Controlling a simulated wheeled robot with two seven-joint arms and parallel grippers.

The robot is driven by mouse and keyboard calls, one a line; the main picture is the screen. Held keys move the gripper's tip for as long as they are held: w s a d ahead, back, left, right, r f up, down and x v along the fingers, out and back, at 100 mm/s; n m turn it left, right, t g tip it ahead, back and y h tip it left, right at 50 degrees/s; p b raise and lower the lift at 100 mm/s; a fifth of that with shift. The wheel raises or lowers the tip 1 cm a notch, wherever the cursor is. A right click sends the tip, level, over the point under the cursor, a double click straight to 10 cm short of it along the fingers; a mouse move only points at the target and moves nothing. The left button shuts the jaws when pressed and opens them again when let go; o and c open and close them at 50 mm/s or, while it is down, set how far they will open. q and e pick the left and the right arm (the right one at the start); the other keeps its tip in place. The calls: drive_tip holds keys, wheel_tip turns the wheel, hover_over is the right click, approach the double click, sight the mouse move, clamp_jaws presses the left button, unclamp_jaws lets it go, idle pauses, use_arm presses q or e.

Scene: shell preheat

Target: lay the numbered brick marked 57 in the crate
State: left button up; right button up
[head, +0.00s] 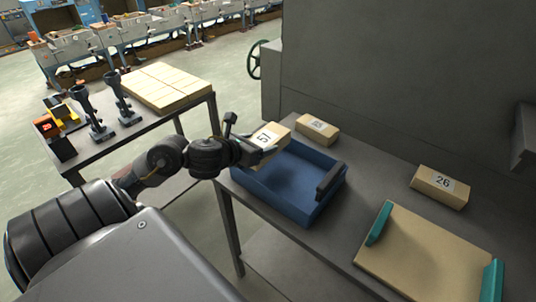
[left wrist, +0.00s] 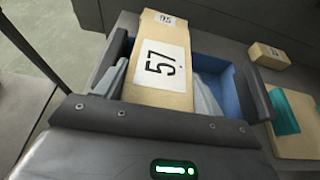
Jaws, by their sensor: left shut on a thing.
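The tan brick marked 57 (head: 268,135) is held in my left gripper (head: 262,149) at the back left of the blue crate (head: 301,205). In the left wrist view the brick marked 57 (left wrist: 160,75) fills the space between the fingers, its label facing the camera. The gripper is shut on it. The brick appears to be above the crate's rim, but its exact height is hard to tell. The visible crate floor is bare. The crate also shows in the left wrist view (left wrist: 229,85). My right gripper is not in view.
Another numbered brick (head: 317,129) lies behind the crate. A brick marked 26 (head: 440,187) lies to the right on the grey bench. A tan board with teal handles (head: 425,262) sits front right. A grey machine wall (head: 400,80) bounds the back.

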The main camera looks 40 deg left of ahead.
use_arm(q)
drive_tip(key=w+f, duration=0.2)
drive_tip(key=f, duration=0.1)
drive_tip(key=shift+w+d+b, duration=0.1)
drive_tip(key=shift+w+b, duration=0.3)
drive_tip(key=shift+w+f, duration=0.45)
drive_tip(key=shift+f, duration=1.6)
